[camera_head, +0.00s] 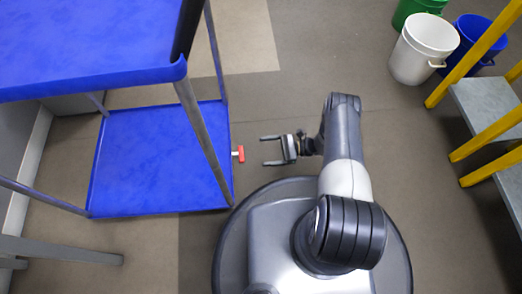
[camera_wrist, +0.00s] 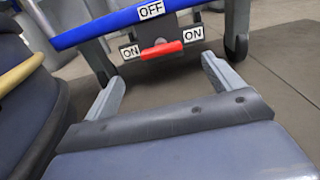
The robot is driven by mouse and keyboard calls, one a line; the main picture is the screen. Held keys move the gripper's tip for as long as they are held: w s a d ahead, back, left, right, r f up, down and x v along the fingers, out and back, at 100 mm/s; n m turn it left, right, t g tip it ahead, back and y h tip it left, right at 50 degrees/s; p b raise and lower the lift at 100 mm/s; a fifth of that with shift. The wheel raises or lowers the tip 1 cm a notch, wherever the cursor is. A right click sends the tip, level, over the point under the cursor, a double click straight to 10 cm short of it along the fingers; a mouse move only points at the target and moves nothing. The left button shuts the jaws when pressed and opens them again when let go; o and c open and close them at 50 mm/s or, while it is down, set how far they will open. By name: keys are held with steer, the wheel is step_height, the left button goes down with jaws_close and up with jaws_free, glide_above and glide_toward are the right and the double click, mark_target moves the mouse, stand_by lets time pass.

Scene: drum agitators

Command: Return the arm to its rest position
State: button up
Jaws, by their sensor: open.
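My gripper (camera_head: 268,151) is open and empty in the head view, with its two fingers pointing left. It also shows in the wrist view (camera_wrist: 160,88), fingers spread apart. A red handle (camera_head: 240,154) on the right edge of the blue cart's lower shelf (camera_head: 160,165) lies just beyond the fingertips, with a gap between. In the wrist view the red handle (camera_wrist: 161,50) lies about level, below an "OFF" label (camera_wrist: 151,10) and between two "ON" labels (camera_wrist: 193,34). My arm is bent above my base.
The blue cart's upper shelf (camera_head: 90,40) overhangs at the upper left on grey posts. White (camera_head: 424,50), green and blue buckets stand at the upper right. Yellow-railed steps (camera_head: 490,100) stand at the right. The floor between the cart and buckets is clear.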

mark_target(241, 153)
stand_by(0.3)
steer(key=a, duration=0.3)
steer(key=a+b, duration=0.1)
steer(key=a, duration=0.7)
steer(key=shift+s+b, duration=0.35)
steer(key=shift+b, duration=0.05)
steer(key=shift+w+d+m, duration=0.1)
steer(key=shift+d+m, duration=0.05)
steer(key=shift+m, duration=0.25)
